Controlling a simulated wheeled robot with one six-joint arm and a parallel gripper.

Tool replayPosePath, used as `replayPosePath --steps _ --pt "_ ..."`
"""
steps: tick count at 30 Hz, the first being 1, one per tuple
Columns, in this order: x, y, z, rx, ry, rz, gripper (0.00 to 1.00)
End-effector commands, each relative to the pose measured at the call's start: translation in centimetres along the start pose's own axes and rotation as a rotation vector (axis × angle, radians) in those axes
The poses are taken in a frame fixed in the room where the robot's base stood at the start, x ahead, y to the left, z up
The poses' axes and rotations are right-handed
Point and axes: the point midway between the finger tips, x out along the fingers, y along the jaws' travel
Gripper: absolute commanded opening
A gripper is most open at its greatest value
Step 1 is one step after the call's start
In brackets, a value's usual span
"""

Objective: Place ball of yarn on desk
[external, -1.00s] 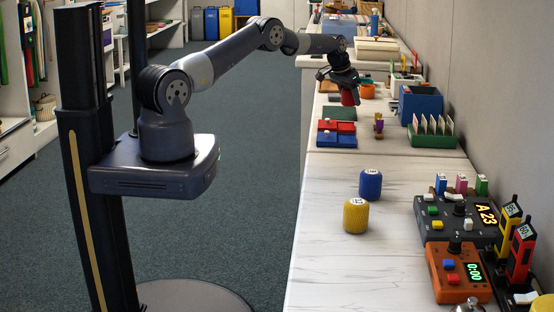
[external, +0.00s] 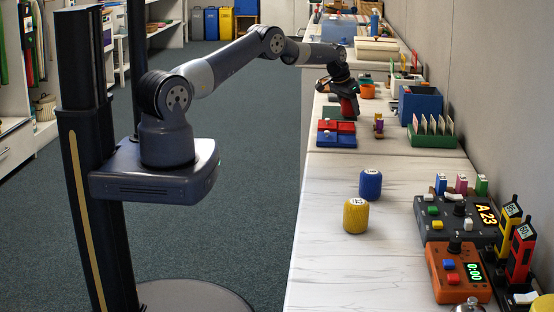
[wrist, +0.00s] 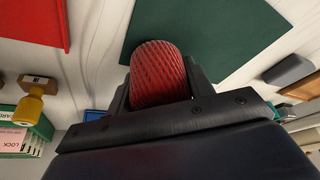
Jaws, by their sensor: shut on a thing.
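A red ball of yarn (wrist: 158,75) with a ribbed, rounded cylinder shape is held in my gripper (wrist: 160,95) in the wrist view. Both jaws are shut on its sides. In the external view the red yarn (external: 348,107) hangs below my gripper (external: 345,95), low over the long white desk (external: 330,185). A dark green mat (wrist: 205,35) lies just beyond the yarn in the wrist view. I cannot tell whether the yarn touches the desk. Blue yarn (external: 370,186) and yellow yarn (external: 355,217) stand upright on the nearer desk part.
A tray of red and blue blocks (external: 336,134) lies just in front of the held yarn. A small purple and yellow stamp (external: 379,125), a green card holder (external: 432,137) and a blue bin (external: 420,103) stand to the right. The near desk's left side is clear.

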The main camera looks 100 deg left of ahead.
Motion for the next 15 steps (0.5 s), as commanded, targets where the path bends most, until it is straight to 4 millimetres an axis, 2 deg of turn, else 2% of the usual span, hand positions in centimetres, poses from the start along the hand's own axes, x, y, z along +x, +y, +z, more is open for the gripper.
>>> replayPosePath --steps 8,9,15 --pt "0.62 0.0 0.25 0.0 0.0 0.0 0.24" --pt "0.5 0.0 0.2 0.0 0.0 0.0 0.53" --pt "0.5 0.0 0.21 0.0 0.0 0.0 0.69"
